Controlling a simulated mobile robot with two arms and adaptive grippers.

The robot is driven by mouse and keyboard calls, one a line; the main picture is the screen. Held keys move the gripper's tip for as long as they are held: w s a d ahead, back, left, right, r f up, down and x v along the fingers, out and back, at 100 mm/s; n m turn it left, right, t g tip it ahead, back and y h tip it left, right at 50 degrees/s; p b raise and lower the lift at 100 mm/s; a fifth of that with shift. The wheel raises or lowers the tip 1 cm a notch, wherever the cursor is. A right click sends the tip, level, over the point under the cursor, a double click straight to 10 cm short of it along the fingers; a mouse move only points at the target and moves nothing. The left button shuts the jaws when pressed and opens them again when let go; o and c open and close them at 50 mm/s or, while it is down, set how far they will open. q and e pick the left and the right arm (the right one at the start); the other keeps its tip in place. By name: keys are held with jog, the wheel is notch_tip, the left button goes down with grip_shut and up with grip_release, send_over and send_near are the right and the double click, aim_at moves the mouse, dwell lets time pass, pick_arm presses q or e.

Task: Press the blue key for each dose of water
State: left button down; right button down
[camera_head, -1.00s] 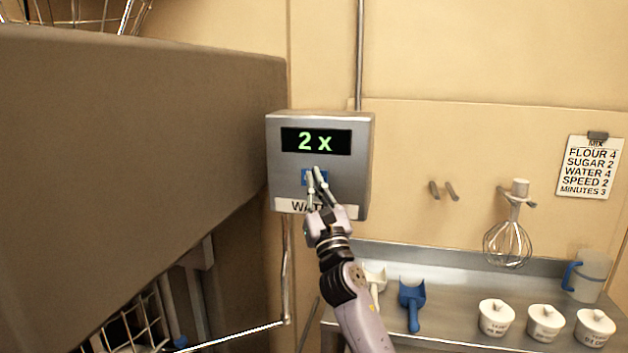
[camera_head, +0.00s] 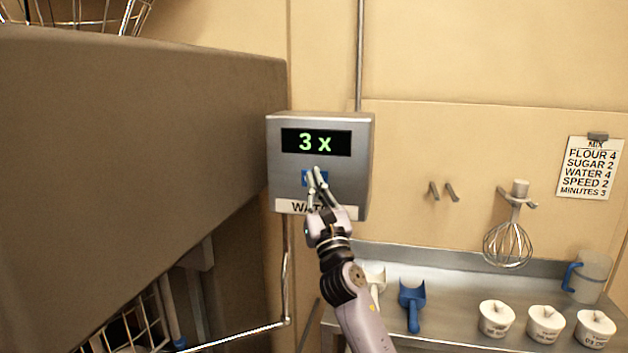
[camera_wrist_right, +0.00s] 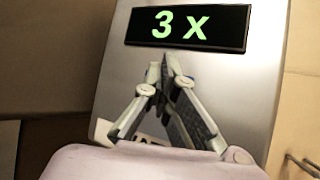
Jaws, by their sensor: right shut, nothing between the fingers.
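The grey metal water box (camera_head: 361,155) hangs on the wall, with a label partly covered by my right gripper. Its black display (camera_head: 316,142) reads "3 x" in green; the display also fills the top of the right wrist view (camera_wrist_right: 188,27). The blue key (camera_head: 306,178) sits below the display and is partly hidden by my fingers. My right gripper (camera_head: 315,172) is shut and empty, its fingertips at the key; I cannot tell whether they touch it. In the right wrist view the fingertips (camera_wrist_right: 163,72) hide the key. My left gripper is not in view.
A card (camera_head: 590,167) on the wall lists water 4. A steel counter (camera_head: 455,290) below holds a blue scoop (camera_head: 412,303), several white lidded pots and a clear jug (camera_head: 592,275). A whisk (camera_head: 508,243) hangs above. A large brown body (camera_head: 130,130) fills the left side.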

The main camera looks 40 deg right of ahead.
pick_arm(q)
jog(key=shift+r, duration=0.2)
pick_arm(e)
jog(key=shift+s+a, duration=0.5)
jog(key=shift+a, duration=0.05)
pick_arm(q)
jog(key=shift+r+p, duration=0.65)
jog(key=shift+p, duration=0.1)
pick_arm(e)
jog(key=s+a, duration=0.3)
jog(key=shift+s+a, duration=0.1)
jog(key=shift+a, duration=0.25)
dwell(2.8)
